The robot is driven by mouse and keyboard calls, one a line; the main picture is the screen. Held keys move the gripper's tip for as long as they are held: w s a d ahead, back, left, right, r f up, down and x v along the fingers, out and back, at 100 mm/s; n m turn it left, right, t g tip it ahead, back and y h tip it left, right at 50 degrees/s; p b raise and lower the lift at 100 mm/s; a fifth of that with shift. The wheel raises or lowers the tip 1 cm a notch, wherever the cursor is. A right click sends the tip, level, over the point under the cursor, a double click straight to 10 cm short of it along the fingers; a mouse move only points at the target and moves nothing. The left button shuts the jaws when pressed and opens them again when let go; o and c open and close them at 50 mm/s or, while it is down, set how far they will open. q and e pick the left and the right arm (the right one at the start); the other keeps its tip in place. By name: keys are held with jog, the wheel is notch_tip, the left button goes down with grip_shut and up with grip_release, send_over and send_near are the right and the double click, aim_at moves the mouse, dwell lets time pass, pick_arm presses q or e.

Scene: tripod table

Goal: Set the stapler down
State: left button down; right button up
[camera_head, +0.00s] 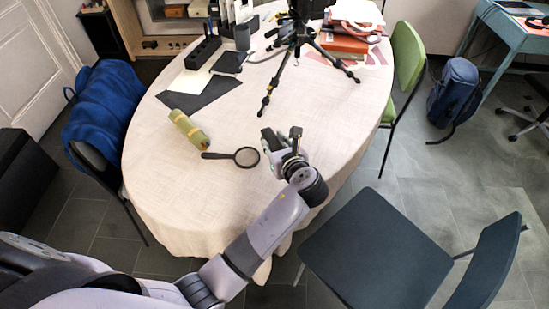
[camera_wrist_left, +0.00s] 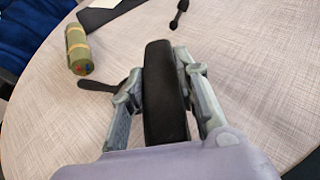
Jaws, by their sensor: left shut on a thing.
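My left gripper (camera_head: 282,137) is over the near right part of the round table (camera_head: 180,215) in the head view. In the left wrist view the left gripper (camera_wrist_left: 163,80) is shut on a long black thing, which I take for the stapler (camera_wrist_left: 165,100), with one finger on each side of it. The stapler points away from the wrist. I cannot tell whether its underside touches the tabletop. In the head view the gripper hides most of it. My right gripper is not in view.
A magnifying glass (camera_head: 246,157) lies just left of the gripper. A green roll (camera_head: 188,130) lies farther left. A tripod (camera_head: 300,45) stands behind, its feet spread on the table. Dark sheets (camera_head: 200,92) lie at the back left. The near left tabletop is bare.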

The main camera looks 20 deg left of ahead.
pick_arm(q)
jog(key=shift+f+b, duration=0.4)
jog(key=shift+f, duration=2.75)
jog(key=shift+f, duration=0.15)
jog(key=c, duration=1.2)
grip_release()
jog(key=shift+s+d+r, duration=0.2)
jog(key=v, duration=1.1)
jog(key=shift+s+d+r, duration=0.1)
jog(key=shift+s, duration=0.1)
